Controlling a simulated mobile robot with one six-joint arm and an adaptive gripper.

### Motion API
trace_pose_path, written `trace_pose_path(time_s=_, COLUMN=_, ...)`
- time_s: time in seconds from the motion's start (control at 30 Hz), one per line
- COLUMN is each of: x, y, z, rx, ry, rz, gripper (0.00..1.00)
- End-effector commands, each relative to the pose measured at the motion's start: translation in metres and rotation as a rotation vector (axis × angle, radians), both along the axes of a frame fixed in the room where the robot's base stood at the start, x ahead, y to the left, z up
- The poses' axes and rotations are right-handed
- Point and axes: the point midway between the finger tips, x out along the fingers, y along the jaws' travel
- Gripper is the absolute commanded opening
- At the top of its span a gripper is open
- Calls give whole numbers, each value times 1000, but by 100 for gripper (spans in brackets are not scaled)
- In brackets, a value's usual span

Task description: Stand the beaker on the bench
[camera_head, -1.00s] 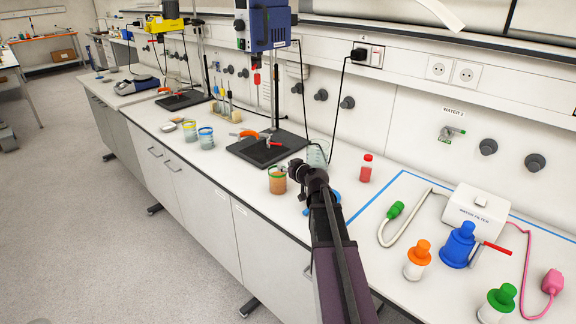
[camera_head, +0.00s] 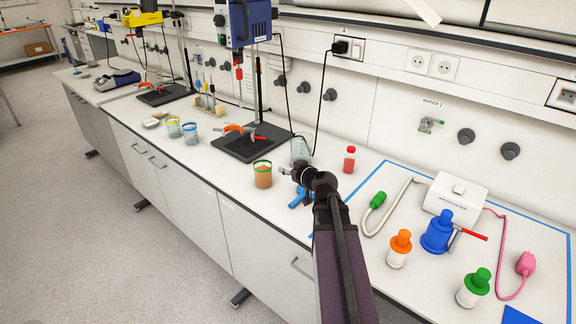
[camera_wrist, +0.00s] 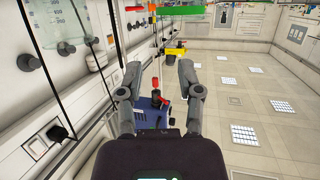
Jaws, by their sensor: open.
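A clear glass beaker (camera_head: 300,150) is on the bench near the wall, right of a black stand base, its lower part partly hidden behind my gripper. Printed graduations show on clear glass at the top left of the wrist view (camera_wrist: 66,24). Another beaker with a green rim and brown contents (camera_head: 262,176) stands upright on the bench (camera_head: 222,184), left of my gripper. My gripper (camera_head: 292,172) is in front of the clear beaker in the head view. In the wrist view its two fingers (camera_wrist: 159,66) are spread with nothing between them.
A black stand base (camera_head: 248,148) holds an orange-red clamp. A blue object (camera_head: 299,197) lies below my gripper. A red bottle (camera_head: 349,160) and a white water filter box (camera_head: 455,195) are to the right.

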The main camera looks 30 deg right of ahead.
Motion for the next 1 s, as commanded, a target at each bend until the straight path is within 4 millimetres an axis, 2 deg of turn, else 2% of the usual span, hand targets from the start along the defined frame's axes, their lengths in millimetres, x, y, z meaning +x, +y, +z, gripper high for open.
trace_pose_path(time_s=0.5, x=0, y=-1, z=0, rx=1, ry=0, rz=-1, gripper=47)
trace_pose_path(time_s=0.67, x=1, y=9, z=-3, rx=7, ry=18, rz=18, gripper=47)
trace_pose_path(time_s=0.77, x=1, y=26, z=-10, rx=20, ry=56, rz=53, gripper=47)
trace_pose_path(time_s=0.87, x=0, y=53, z=-21, rx=40, ry=124, rz=107, gripper=47)
trace_pose_path(time_s=1.0, x=-8, y=102, z=-43, rx=74, ry=272, rz=191, gripper=47)
